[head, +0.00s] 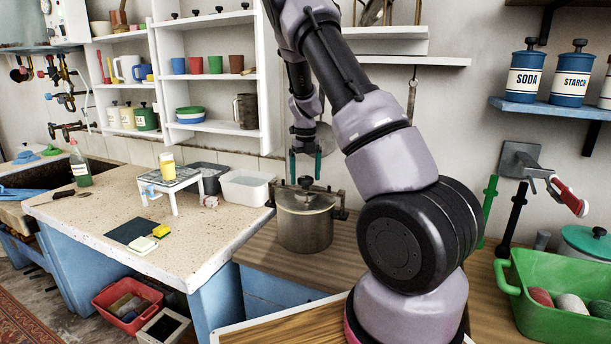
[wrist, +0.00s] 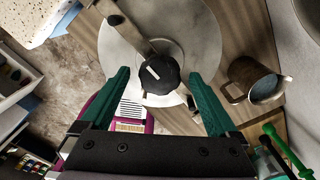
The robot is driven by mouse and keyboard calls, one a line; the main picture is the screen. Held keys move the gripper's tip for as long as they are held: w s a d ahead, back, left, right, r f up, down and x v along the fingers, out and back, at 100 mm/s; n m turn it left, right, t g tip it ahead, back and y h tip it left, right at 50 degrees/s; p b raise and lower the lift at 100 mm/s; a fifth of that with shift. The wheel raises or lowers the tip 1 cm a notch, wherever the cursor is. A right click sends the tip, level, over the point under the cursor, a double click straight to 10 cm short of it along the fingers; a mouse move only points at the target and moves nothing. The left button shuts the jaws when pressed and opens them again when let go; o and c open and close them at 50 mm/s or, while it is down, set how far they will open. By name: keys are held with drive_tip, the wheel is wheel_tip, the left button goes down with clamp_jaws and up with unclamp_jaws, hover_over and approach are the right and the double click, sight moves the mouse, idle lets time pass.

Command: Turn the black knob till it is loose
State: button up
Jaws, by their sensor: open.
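The black knob (wrist: 160,74) has a pale pointer mark on top. It sits at the centre of the lid (wrist: 115,50) of a steel pot (head: 305,232), where a metal bar (wrist: 132,28) crosses. In the head view the knob (head: 305,182) shows small on top of the pot. My gripper (head: 305,166) points down just above it, with green fingers. In the wrist view the fingers of my gripper (wrist: 158,78) are spread on either side of the knob, with a visible gap on both sides. Nothing is held.
The pot stands on a wooden counter (head: 262,248). A metal mug (wrist: 252,82) appears right of the lid in the wrist view. A green basin (head: 545,310) stands at the right.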

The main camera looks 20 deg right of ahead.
drive_tip(key=c, duration=1.4)
